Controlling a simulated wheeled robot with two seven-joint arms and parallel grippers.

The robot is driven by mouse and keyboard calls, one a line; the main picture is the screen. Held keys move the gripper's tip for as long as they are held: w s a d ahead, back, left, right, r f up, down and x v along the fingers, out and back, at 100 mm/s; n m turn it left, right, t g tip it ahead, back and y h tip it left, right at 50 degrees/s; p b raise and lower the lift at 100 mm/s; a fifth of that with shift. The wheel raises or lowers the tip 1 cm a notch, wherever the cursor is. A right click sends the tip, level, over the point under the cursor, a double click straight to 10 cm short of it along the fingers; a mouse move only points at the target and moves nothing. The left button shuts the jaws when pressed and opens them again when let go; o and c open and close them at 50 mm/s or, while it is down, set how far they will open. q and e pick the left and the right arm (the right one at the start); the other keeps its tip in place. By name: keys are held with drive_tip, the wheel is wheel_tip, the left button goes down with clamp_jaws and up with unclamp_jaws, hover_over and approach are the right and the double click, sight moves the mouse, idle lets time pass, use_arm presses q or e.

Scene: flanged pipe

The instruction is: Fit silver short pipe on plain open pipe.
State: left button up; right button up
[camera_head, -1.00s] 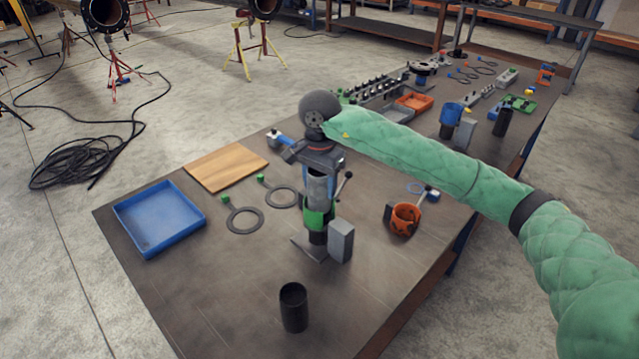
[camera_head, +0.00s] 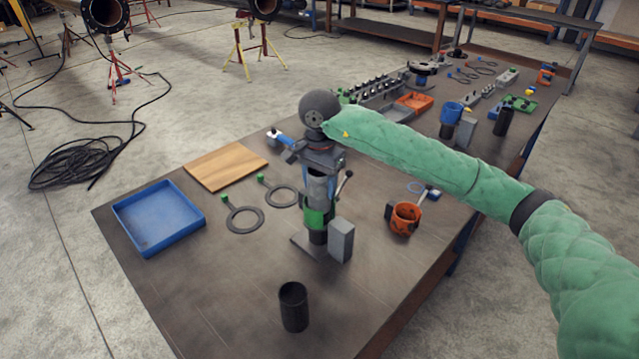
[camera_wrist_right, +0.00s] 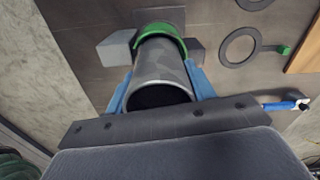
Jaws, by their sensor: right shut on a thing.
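My right gripper (camera_head: 318,172) is shut on the silver short pipe (camera_head: 317,189) and holds it upright. In the right wrist view, the blue fingers of the gripper (camera_wrist_right: 160,85) press on both sides of the grey pipe (camera_wrist_right: 161,72), its open end facing the camera. The pipe's lower end is at a green clamp (camera_head: 315,217) on a stand. A dark pipe (camera_head: 317,236), likely the plain open pipe, shows below the clamp. The joint between the two pipes is hidden, so I cannot tell whether they are seated. My left gripper is not in view.
A grey block (camera_head: 341,240) stands beside the clamp. A black cylinder (camera_head: 293,307) stands in front and an orange clamp ring (camera_head: 405,217) lies right. Flat rings (camera_head: 245,221), a blue tray (camera_head: 158,217) and a wooden board (camera_head: 226,165) lie left.

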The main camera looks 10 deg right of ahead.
drive_tip(key=shift+f+b, duration=0.25)
drive_tip(key=shift+b, duration=0.15)
idle(0.3)
drive_tip(key=o, duration=1.4)
wheel_tip(320, 180, up, 7)
drive_tip(key=shift+r+b, duration=0.1)
drive_tip(key=shift+b, duration=1.15)
wheel_tip(320, 180, up, 10)
drive_tip(key=shift+f+p, duration=0.2)
drive_tip(key=shift+p, duration=0.95)
